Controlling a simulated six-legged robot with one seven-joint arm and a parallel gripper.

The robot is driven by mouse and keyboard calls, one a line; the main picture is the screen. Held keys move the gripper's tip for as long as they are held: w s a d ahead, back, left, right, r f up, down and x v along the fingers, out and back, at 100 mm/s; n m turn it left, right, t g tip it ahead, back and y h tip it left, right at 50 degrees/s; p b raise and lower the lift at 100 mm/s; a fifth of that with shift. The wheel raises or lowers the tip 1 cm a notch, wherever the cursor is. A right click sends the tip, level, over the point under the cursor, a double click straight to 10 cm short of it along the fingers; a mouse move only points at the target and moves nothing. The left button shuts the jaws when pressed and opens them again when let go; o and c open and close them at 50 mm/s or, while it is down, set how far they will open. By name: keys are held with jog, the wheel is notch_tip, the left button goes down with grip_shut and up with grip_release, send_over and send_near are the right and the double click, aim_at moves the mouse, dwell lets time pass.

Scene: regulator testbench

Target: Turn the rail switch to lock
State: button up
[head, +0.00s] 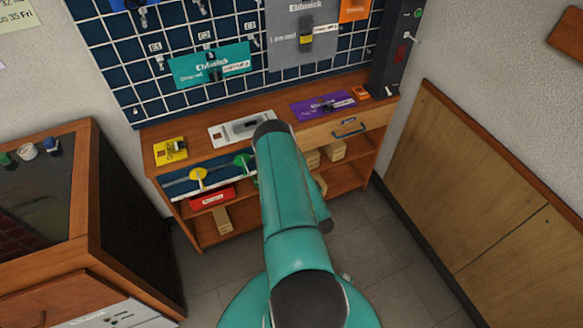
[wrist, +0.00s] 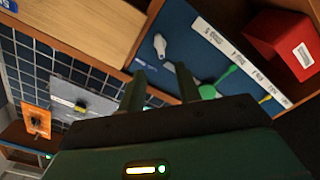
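The blue switch panel (head: 222,172) runs along the front of the bench. In the head view it bears a yellow lever (head: 198,179) and a green lever (head: 242,161). In the wrist view a white-grey knob (wrist: 160,43) sits on the panel, beside the green lever (wrist: 212,88) and a thin yellow lever (wrist: 265,98). A white label strip (wrist: 235,55) carries text too small to read surely, so I cannot tell which is the rail switch. My gripper (wrist: 159,72) is open and empty, its fingers apart below the white knob in the picture. My arm hides it in the head view.
A red box (head: 212,196) is on the shelf under the panel. A wooden drawer (head: 348,126) is right of it. Yellow (head: 171,151), white (head: 240,130) and purple (head: 322,105) devices lie on the bench top. A brown cabinet (head: 95,215) stands at left; floor (head: 385,265) shows at right.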

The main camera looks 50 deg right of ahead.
jog(key=v, duration=0.2)
jog(key=shift+s+a, duration=0.2)
jog(key=shift+s, duration=0.15)
dwell(0.4)
